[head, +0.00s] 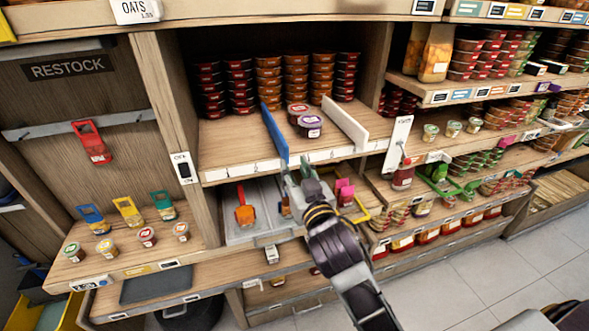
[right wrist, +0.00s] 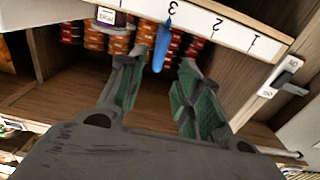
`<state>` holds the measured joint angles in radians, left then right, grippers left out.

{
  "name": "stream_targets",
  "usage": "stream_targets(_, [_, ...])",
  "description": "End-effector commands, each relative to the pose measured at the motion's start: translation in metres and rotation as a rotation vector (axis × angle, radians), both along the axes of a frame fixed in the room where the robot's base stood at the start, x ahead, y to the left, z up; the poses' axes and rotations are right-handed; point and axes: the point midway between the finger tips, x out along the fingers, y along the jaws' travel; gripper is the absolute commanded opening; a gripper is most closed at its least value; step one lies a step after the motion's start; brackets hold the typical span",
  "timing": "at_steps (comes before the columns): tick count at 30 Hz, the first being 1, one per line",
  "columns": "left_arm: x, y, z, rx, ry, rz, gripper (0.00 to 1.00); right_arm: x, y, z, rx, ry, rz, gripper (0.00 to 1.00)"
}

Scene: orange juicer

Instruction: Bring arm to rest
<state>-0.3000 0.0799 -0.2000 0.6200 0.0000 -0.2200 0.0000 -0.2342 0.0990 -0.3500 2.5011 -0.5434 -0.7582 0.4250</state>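My right gripper (head: 303,184) is in front of the shelf unit, just below the front edge of the middle shelf (head: 220,176). In the right wrist view my right gripper (right wrist: 158,72) has its two green-padded fingers apart with nothing between them. A blue divider (head: 276,133) stands on the shelf above the gripper, and its end (right wrist: 160,52) shows beyond the fingertips in the wrist view. My left gripper is not in view.
Stacked tubs (head: 268,82) fill the shelf's back. Open floor (head: 475,270) is at lower right.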

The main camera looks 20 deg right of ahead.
Motion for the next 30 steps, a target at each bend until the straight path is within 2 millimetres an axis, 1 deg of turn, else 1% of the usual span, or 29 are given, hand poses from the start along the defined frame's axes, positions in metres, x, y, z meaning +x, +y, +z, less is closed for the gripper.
stream_targets(13, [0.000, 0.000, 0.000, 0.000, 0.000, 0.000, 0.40, 0.000, 0.000, -0.001, 0.000, 0.003, 0.000, 0.34])
stream_targets(17, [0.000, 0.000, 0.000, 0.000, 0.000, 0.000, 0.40, -0.001, -0.003, -0.011, -0.003, 0.036, -0.006, 0.34])
stream_targets(20, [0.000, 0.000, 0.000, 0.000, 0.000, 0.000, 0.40, -0.003, -0.008, -0.031, -0.010, 0.101, -0.015, 0.34])
stream_targets(23, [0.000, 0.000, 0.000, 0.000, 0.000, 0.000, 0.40, -0.008, -0.017, -0.061, -0.020, 0.201, -0.027, 0.34])
stream_targets(24, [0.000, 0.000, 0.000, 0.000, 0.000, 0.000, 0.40, -0.011, -0.020, -0.075, -0.024, 0.251, -0.031, 0.34])
stream_targets(26, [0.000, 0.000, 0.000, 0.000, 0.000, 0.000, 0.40, -0.018, -0.026, -0.098, -0.033, 0.332, -0.036, 0.34])
stream_targets(27, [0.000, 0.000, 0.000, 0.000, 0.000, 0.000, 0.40, -0.024, -0.030, -0.115, -0.040, 0.389, -0.037, 0.34])
stream_targets(30, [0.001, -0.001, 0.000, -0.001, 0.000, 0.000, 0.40, -0.042, -0.038, -0.154, -0.056, 0.533, -0.034, 0.34])
